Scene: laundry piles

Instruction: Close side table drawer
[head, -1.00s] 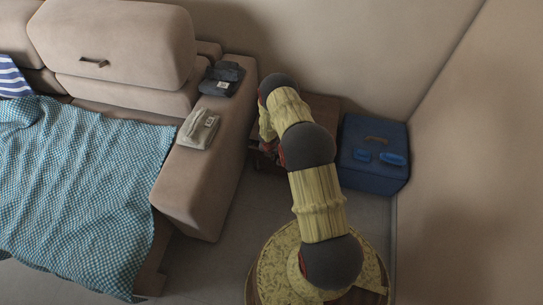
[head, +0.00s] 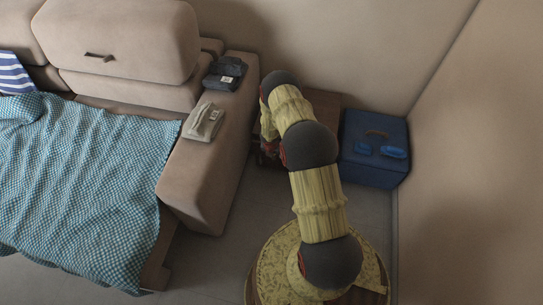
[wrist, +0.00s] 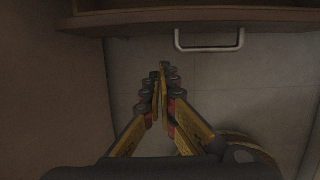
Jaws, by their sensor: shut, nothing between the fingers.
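The brown wooden side table (head: 326,102) stands in the corner between the sofa arm and a blue box, mostly hidden behind my arm in the head view. In the wrist view, the drawer front (wrist: 275,17) runs across the top, with a pale U-shaped handle (wrist: 210,48) jutting from it. My gripper (wrist: 163,68) is shut and empty. Its fingertips point toward the drawer front, just left of the handle and a little short of the front in the picture. Whether they touch it, and how far the drawer is out, I cannot tell.
The sofa arm (head: 205,165) is close on the left, with a dark folded item (head: 225,73) and a grey one (head: 203,122) on it. The blue box (head: 374,165) stands right of the table, by the wall. Grey floor (head: 270,205) is clear in front.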

